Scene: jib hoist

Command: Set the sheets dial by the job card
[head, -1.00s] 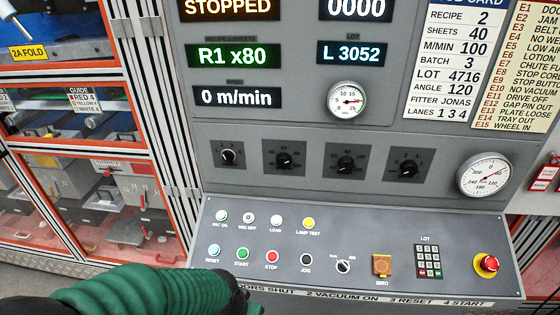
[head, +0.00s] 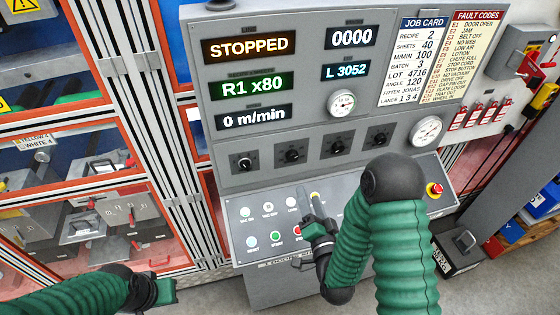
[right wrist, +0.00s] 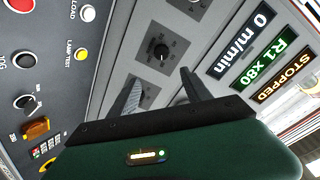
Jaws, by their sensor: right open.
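The job card (head: 417,60) at the upper right of the panel reads RECIPE 2 and SHEETS 40. A green display (head: 252,86) reads R1 x80. A row of black dials crosses the panel below; the first dial (head: 243,162), second dial (head: 292,155), third dial (head: 338,147) and fourth dial (head: 380,139) show, their labels too small to read. My right gripper (head: 308,196) is open and empty, in front of the button panel, below the dials. In the right wrist view one dial (right wrist: 160,52) appears between its fingertips, apart from them. My left gripper (head: 158,291) is low at the left; its jaws are unclear.
The sloped button panel (head: 240,222) lies under the dials, partly hidden by my right arm. A red emergency stop (head: 434,189) sits at its right end. Gauges (head: 342,103) stand above the dials. Orange-framed doors (head: 150,180) are at the left.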

